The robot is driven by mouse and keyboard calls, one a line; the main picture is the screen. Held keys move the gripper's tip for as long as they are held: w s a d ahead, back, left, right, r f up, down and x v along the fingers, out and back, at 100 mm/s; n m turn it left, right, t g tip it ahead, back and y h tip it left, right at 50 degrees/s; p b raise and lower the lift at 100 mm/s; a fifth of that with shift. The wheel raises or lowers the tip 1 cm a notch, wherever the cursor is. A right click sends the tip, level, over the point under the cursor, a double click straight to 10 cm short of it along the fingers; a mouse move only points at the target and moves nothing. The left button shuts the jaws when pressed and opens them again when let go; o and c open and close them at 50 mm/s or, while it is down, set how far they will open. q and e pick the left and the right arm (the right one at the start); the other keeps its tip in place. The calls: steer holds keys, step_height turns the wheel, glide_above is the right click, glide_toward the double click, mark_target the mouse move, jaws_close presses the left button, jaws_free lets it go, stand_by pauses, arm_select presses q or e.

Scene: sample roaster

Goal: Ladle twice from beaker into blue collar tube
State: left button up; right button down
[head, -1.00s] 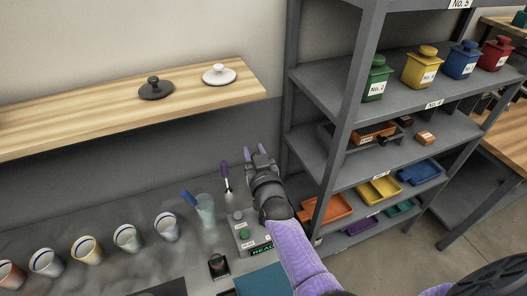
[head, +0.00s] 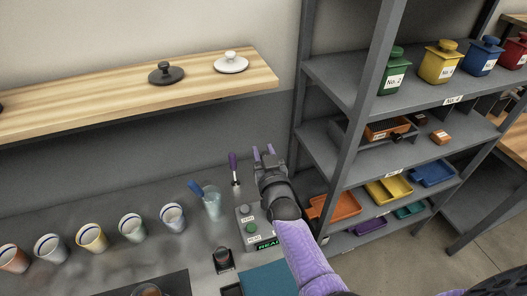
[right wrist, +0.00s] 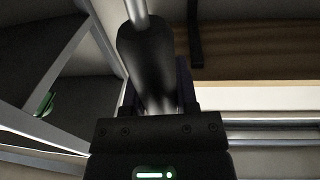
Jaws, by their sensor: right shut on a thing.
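A pale translucent beaker (head: 211,206) stands on the grey bench, with a blue-ended stick (head: 196,187) leaning in it. My right gripper (head: 264,150) is to the right of the beaker, its purple fingertips pointing away from the head camera. In the right wrist view it is shut on a dark handle (right wrist: 145,55) with a metal rod (right wrist: 138,12) at its end; the far end is out of that view. In the head view my gripper hides what it holds. A tool with a purple handle (head: 233,164) stands near the beaker. I cannot pick out a blue collar tube. My left gripper is out of view.
Several cups, one a yellow-rimmed cup (head: 91,238), stand in a row left of the beaker. A button box (head: 254,229) is beside my right arm. A shelf rack (head: 345,130) rises close on the right. A wooden wall shelf (head: 110,98) overhangs the back.

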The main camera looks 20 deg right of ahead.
steer(key=shift+s+d+f+m+t+h+b, duration=0.9)
steer(key=shift+s+d+f+m+h+b, duration=1.25)
steer(key=shift+d+m+b, duration=3)
arm_select(q)
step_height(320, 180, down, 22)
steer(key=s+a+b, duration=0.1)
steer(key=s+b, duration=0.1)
steer(key=b, duration=0.9)
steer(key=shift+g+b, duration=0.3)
arm_select(e)
steer(key=s+d+f+m+g+h, duration=0.1)
steer(key=s+d+f+m+h, duration=0.2)
steer(key=f+m, duration=1)
steer(key=shift+d+m+g+h, duration=0.3)
steer(key=shift+d+m+h, duration=0.05)
steer(key=shift+d, duration=0.8)
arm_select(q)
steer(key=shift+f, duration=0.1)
